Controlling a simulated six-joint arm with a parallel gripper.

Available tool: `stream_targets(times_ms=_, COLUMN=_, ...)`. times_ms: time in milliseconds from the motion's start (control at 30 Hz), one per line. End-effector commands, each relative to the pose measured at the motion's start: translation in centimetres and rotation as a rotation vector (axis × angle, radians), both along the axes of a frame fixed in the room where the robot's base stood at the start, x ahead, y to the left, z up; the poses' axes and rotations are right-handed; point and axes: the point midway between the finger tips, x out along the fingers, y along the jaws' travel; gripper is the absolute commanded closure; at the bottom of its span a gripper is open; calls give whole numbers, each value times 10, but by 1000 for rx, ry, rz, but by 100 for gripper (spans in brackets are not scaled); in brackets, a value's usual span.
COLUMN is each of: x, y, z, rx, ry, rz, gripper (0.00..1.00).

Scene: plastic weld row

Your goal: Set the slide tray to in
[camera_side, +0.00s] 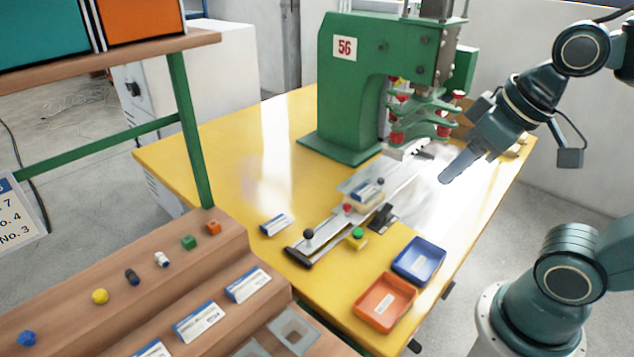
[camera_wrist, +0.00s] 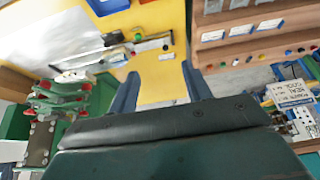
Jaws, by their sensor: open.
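The slide tray (camera_side: 335,226) is a long grey metal strip on the yellow table. It runs from a dark front end with a black knob (camera_side: 308,233) back towards the green press (camera_side: 350,90). A small blue-and-white part (camera_side: 367,191) sits on it, outside the press jaws. The slide also shows in the wrist view (camera_wrist: 118,48), with its dark end at its right. My gripper (camera_side: 455,168) is above the table, right of the slide and apart from it. Its fingers (camera_wrist: 160,85) are spread and empty in the wrist view.
A green button (camera_side: 357,235) stands right of the slide. A blue bin (camera_side: 418,259) and an orange bin (camera_side: 384,300) stand at the front right. A blue-and-white card (camera_side: 277,223) lies left of the slide. A stepped wooden rack (camera_side: 190,255) with small coloured pieces fills the front left.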

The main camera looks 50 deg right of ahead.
Motion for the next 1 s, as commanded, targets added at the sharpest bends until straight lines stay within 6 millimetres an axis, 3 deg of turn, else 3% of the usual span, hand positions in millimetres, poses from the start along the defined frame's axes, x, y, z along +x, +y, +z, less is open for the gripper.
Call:
stream_targets(times_ms=267, x=38, y=1, z=6, rx=19, ry=57, rz=-12, gripper=51)
stream_targets(times_ms=533, x=91, y=1, z=2, rx=48, ry=128, rz=-31, gripper=51)
stream_targets(times_ms=1000, x=184, y=-6, z=-36, rx=108, ry=252, rz=-66, gripper=51)
